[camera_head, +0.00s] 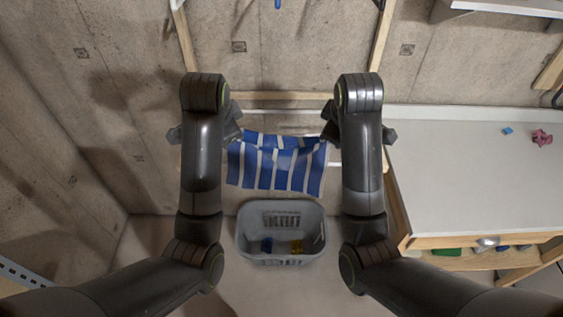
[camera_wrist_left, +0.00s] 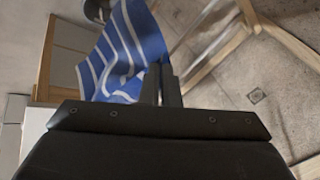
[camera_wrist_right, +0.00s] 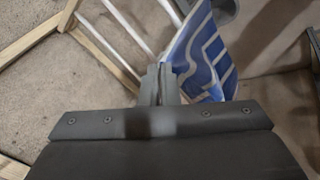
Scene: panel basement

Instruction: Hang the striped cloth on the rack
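The striped cloth (camera_head: 277,165), blue with white stripes, hangs spread between my two grippers in the head view, in front of the rack. My left gripper (camera_wrist_left: 166,84) is shut on one upper corner of the cloth, which also shows in the left wrist view (camera_wrist_left: 122,55). My right gripper (camera_wrist_right: 160,82) is shut on the other upper corner, and the cloth shows beside its fingers in the right wrist view (camera_wrist_right: 200,60). The rack (camera_head: 282,96) is a wooden frame with pale rods against the wall. The fingertips are mostly hidden by my arms in the head view.
A grey basket (camera_head: 281,258) with a few small items stands on the floor below the cloth. A white-topped workbench (camera_head: 470,165) is close on the right, with a pink crumpled thing (camera_head: 541,137) and a small blue block (camera_head: 507,131) on it. A concrete wall is behind.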

